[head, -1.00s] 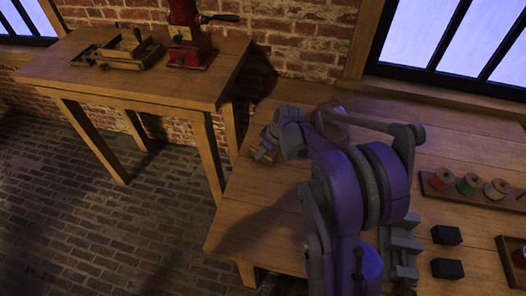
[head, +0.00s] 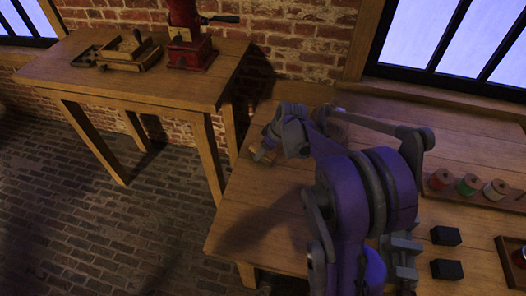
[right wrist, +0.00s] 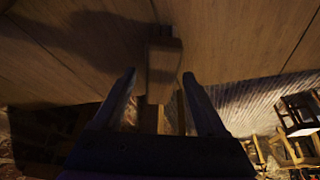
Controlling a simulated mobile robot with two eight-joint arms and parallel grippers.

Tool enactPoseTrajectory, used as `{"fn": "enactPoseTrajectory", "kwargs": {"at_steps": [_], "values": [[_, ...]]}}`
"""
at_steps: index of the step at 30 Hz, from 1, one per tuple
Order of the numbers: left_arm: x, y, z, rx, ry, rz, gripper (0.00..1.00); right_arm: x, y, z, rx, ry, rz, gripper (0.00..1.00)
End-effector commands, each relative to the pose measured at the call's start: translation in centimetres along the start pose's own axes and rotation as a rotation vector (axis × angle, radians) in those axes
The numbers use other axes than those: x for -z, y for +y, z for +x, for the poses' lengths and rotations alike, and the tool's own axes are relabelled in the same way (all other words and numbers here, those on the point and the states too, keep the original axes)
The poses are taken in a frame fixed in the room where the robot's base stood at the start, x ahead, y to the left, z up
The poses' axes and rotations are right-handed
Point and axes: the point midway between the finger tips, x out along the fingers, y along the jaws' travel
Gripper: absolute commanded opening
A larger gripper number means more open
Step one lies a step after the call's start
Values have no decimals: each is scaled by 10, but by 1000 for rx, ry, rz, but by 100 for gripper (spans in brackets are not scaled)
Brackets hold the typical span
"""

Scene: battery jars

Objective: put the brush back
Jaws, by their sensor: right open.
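A small wooden piece, which looks like the brush (head: 262,155), lies on the workbench (head: 240,215) near its left edge, mostly hidden by my right gripper in the head view. In the right wrist view the brush (right wrist: 163,70) is a pale wooden block with a dark far end, and it lies between and beyond my fingertips. My right gripper (right wrist: 160,82) is open, with one finger on each side of the block's near part. I cannot tell whether the fingers touch it. My left gripper is not in view.
A rack of thread spools (head: 470,188), two black blocks (head: 446,236), a grey metal fixture (head: 402,262) and a tray (head: 507,252) are on the right. A side table (head: 150,85) at the left holds a red grinder (head: 190,45) and a wooden box (head: 132,57).

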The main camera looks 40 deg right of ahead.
Motion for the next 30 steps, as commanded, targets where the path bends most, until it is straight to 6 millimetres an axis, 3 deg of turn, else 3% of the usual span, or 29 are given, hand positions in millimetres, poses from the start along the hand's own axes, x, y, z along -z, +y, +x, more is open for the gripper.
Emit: {"fn": "enactPoseTrajectory", "kwargs": {"at_steps": [9,15,19,23,30], "values": [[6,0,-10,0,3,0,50,0,0,-70,-1,1,3,74],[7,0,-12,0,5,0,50,0,0,-96,0,0,1,74],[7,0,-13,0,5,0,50,0,-9,-103,0,-3,4,74],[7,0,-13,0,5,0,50,-3,-50,-106,-10,-18,31,74],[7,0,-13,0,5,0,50,-42,-166,-112,-61,-32,129,74]]}}
